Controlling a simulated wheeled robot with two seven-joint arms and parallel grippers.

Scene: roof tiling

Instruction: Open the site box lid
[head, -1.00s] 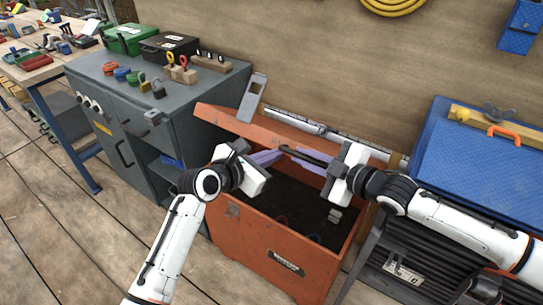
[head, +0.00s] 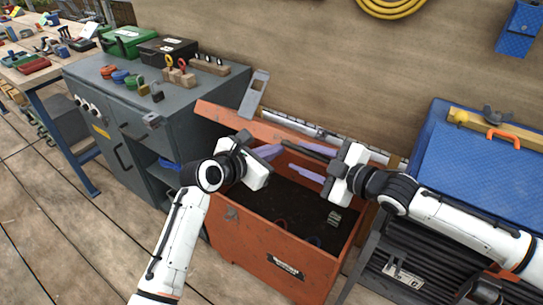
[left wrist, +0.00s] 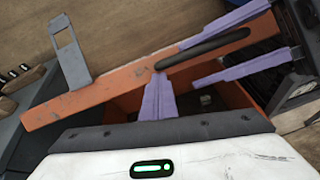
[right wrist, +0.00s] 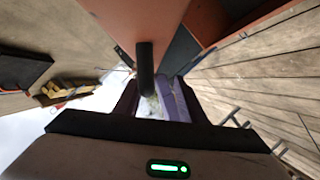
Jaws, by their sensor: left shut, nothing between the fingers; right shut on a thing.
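The orange site box (head: 270,250) stands open at the front, its dark inside showing. Its lid (head: 225,118) is raised at the back; it also shows in the left wrist view (left wrist: 90,95), with a black bar handle (left wrist: 205,48) and a grey slotted plate (left wrist: 70,55) at its edge. My right gripper (head: 302,162) is at the handle, one finger on each side of it, and is shut on it. The handle also shows in the right wrist view (right wrist: 145,68). My left gripper (head: 272,152) is shut and empty, left of the handle and close to the lid.
Small items, one of them greenish (head: 335,217), lie in the box. A grey cabinet (head: 130,125) with padlocks and cases stands at left. A blue toolbox (head: 470,165) is at right. The wooden wall is close behind the lid.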

